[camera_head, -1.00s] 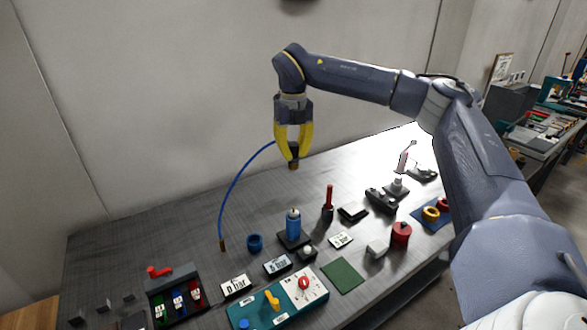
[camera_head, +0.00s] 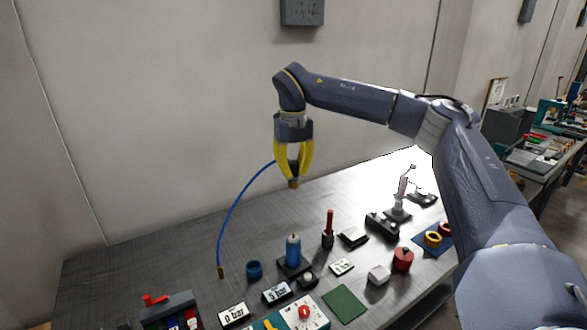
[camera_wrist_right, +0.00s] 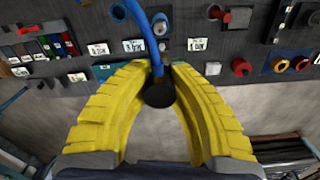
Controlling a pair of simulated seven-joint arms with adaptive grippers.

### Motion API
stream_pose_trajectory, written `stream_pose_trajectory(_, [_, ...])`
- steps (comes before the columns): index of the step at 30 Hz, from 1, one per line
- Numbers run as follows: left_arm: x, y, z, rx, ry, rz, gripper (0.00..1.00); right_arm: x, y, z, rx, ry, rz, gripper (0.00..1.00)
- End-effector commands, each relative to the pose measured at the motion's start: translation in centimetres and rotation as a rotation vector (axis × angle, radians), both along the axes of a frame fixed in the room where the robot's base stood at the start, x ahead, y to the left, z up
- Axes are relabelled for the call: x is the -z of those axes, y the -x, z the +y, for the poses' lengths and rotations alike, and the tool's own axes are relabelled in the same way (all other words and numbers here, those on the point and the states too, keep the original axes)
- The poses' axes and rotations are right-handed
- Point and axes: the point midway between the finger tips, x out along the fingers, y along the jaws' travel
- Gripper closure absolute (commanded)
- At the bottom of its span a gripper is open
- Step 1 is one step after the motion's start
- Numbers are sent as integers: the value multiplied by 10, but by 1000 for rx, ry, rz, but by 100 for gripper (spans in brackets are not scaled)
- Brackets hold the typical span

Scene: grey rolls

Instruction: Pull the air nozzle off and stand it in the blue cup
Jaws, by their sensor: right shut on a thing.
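My right gripper (camera_head: 293,180) is shut on the air nozzle (camera_head: 293,184), a dark piece with a brass-coloured end, held above the back of the bench. A blue hose (camera_head: 235,205) arcs from the nozzle down to a brass fitting (camera_head: 221,272) on the bench. In the right wrist view, the nozzle's dark round body (camera_wrist_right: 160,94) sits between the yellow fingertips, with the blue hose (camera_wrist_right: 148,38) running upward from it. The blue cup (camera_head: 254,270) stands on the bench below and left of the gripper; I see nothing in it. My left gripper is out of view.
A blue bottle (camera_head: 293,250) on a dark base stands right of the cup. White label plates (camera_head: 233,314), a red-handled tool (camera_head: 328,228) and a green mat (camera_head: 344,302) are nearby. The bench behind the cup is mostly clear, apart from the hose.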

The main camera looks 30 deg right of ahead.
Motion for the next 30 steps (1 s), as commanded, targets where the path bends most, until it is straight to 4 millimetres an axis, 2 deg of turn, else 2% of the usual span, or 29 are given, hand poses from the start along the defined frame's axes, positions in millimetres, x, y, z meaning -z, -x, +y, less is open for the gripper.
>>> stream_pose_trajectory(30, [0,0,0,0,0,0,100,52,0,0,0,-1,0,100])
